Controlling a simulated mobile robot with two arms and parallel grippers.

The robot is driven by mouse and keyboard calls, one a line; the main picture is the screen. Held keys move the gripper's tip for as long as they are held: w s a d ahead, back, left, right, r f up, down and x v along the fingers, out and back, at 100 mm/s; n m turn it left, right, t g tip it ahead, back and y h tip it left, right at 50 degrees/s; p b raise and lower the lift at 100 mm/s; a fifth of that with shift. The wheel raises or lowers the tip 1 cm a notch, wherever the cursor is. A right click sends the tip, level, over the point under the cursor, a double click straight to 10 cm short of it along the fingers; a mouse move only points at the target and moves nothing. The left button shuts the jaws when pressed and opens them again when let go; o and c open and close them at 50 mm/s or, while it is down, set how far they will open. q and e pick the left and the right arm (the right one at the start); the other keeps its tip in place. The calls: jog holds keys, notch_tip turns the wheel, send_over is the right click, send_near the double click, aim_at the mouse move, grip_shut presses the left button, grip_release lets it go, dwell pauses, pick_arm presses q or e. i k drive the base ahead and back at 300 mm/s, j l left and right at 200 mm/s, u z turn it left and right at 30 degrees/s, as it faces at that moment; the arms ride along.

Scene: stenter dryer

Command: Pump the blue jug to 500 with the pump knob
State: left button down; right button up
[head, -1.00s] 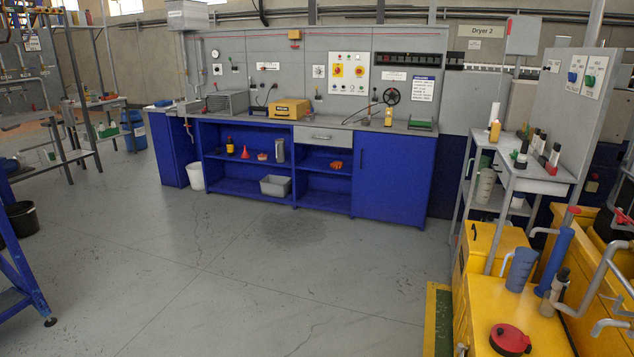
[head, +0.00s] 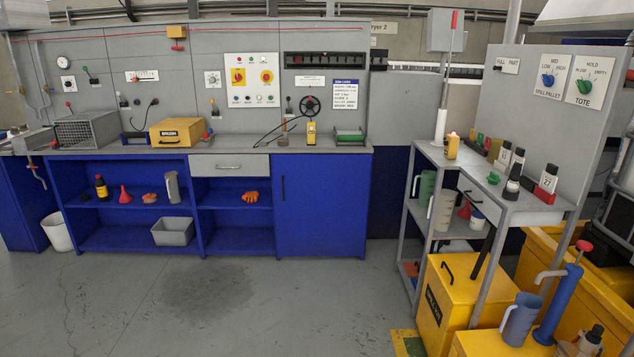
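The blue jug (head: 519,320) stands upright on a yellow surface at the lower right, its handle toward the left. Its inside and any level marks cannot be read. A blue hand pump (head: 556,308) stands just right of it. The red pump knob (head: 584,246) tops the pump, on a rod above the blue barrel. The pump's grey spout (head: 550,274) reaches left, its tip close above the jug's rim; I cannot tell whether it is exactly over the opening. Neither of my grippers is in view.
A grey shelf table (head: 545,204) with bottles and small containers stands behind the jug. A yellow box (head: 455,300) is left of it, and a dark-capped bottle (head: 590,340) is right of the pump. A blue workbench (head: 320,205) lines the back. The floor at left is clear.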

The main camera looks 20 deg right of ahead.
aim_at(582, 244)
jog(key=i+l+z, duration=0.1)
jog(key=i+z, duration=0.9)
jog(key=i+j+z, duration=0.3)
jog(key=i+z, duration=0.15)
jog(key=i+l+z, duration=0.1)
jog(key=z, duration=0.35)
jog(key=i+z, duration=0.4)
jog(key=i+j+z, duration=0.1)
jog(key=z, duration=0.35)
jog(key=i+j+z, duration=0.1)
jog(key=z, duration=0.35)
jog(key=i+j+z, duration=0.25)
jog(key=z, duration=0.15)
